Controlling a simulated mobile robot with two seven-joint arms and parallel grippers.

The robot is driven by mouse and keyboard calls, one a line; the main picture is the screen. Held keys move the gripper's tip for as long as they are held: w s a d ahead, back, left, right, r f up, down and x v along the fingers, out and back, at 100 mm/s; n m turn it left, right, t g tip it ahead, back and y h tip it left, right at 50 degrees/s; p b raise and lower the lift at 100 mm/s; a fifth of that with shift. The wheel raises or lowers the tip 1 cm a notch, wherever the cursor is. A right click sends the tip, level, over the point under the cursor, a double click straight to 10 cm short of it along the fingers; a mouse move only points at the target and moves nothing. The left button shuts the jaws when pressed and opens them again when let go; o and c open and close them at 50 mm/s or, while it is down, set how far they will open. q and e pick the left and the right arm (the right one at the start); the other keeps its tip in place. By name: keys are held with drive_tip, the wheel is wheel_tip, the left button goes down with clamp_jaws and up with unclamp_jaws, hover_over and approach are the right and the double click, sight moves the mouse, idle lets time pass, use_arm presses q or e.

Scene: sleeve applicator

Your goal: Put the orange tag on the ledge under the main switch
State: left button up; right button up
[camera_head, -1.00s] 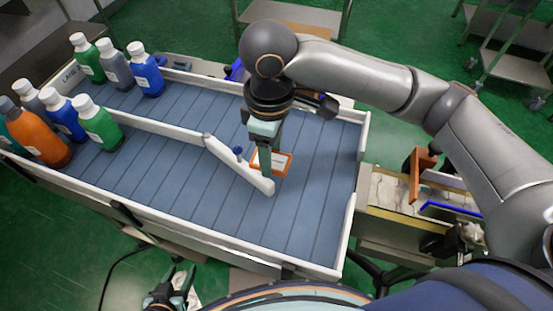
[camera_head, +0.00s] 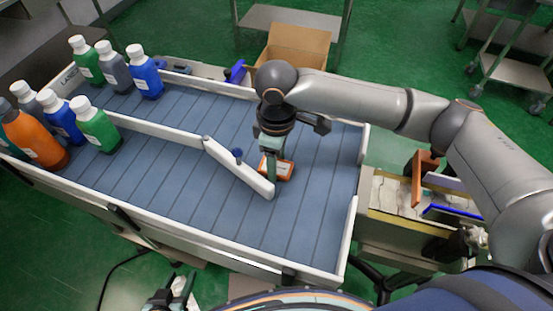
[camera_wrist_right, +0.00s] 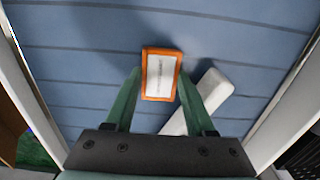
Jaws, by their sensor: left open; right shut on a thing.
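The orange tag (camera_head: 284,169), an orange-rimmed plate with a white printed face, is over the slatted blue-grey conveyor bed, beside the free end of a white diverter bar. My right gripper (camera_head: 272,174) points down and is shut on it. In the right wrist view the tag (camera_wrist_right: 160,73) sits between the two green fingers (camera_wrist_right: 160,84). I cannot tell whether the tag touches the bed. My left gripper (camera_head: 176,292) is open and empty at the bottom edge, in front of the conveyor. I cannot make out the main switch or its ledge.
The white diverter bar (camera_head: 237,167) carries a blue knob and stands close to my right gripper. Several capped bottles (camera_head: 95,127) stand at the left. White rails (camera_head: 350,235) edge the bed. An open cardboard box (camera_head: 297,47) is behind, and a cluttered bench (camera_head: 395,200) is at right.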

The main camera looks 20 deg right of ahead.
drive_tip(key=o, duration=1.3)
drive_tip(key=shift+f, duration=0.1)
drive_tip(key=shift+o, duration=0.2)
